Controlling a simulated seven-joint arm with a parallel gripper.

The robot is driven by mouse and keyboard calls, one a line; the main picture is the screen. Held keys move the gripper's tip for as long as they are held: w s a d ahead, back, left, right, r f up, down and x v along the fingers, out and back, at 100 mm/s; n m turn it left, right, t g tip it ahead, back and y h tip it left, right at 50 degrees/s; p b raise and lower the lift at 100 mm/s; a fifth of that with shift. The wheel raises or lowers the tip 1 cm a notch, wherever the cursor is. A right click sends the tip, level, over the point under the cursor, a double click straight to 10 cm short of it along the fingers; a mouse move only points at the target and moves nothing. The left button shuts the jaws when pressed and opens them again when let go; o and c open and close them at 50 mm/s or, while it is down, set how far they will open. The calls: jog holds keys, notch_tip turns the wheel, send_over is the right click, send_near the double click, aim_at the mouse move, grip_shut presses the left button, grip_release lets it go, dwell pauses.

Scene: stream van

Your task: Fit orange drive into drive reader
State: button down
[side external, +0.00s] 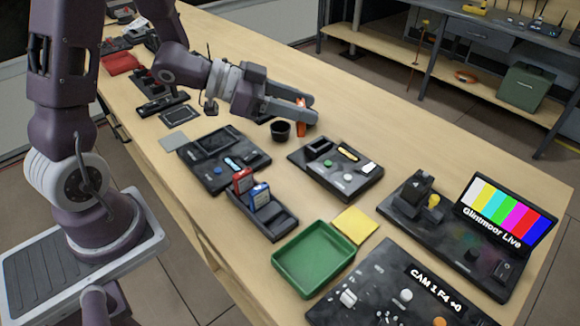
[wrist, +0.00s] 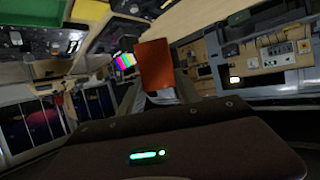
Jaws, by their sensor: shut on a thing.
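The orange drive (side external: 301,116) is held between the fingers of my gripper (side external: 308,108), which is shut on it above the wooden table, partly hidden by the fingers. In the wrist view the drive (wrist: 154,64) sticks out upright-looking beyond the gripper (wrist: 158,98). A black console (side external: 360,183) with a raised slot-like block (side external: 319,148) at its left corner stands just below and right of the gripper; it may be the drive reader, but I cannot read a label. The drive is apart from it.
A black rack (side external: 276,228) holds a red drive (side external: 242,180) and a blue drive (side external: 260,194). A black cup (side external: 281,130) stands under the gripper. Another console (side external: 222,173), a green tray (side external: 313,248), a yellow pad (side external: 355,223) and a colour-bar screen (side external: 506,212) stand nearby.

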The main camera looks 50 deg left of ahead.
jog(key=w+a+r+n+t+y, duration=0.1)
jog(key=w+a+n+t+y, duration=0.1)
jog(key=a+n+y, duration=0.25)
jog(key=s+d+f+m+g+h, duration=0.5)
jog(key=s+d+m+g+h, duration=0.55)
jog(key=s+m+g, duration=0.35)
jog(key=shift+m+t+y, duration=0.3)
jog(key=shift+m+t, duration=0.05)
jog(key=shift+t, duration=0.25)
jog(key=f, duration=0.9)
jog(key=shift+w+d+f, duration=0.1)
jog(key=shift+w+f, duration=0.15)
jog(key=shift+f, duration=0.1)
jog(key=shift+f, duration=0.15)
jog(key=c, duration=0.9)
grip_release()
jog(key=shift+o, duration=0.2)
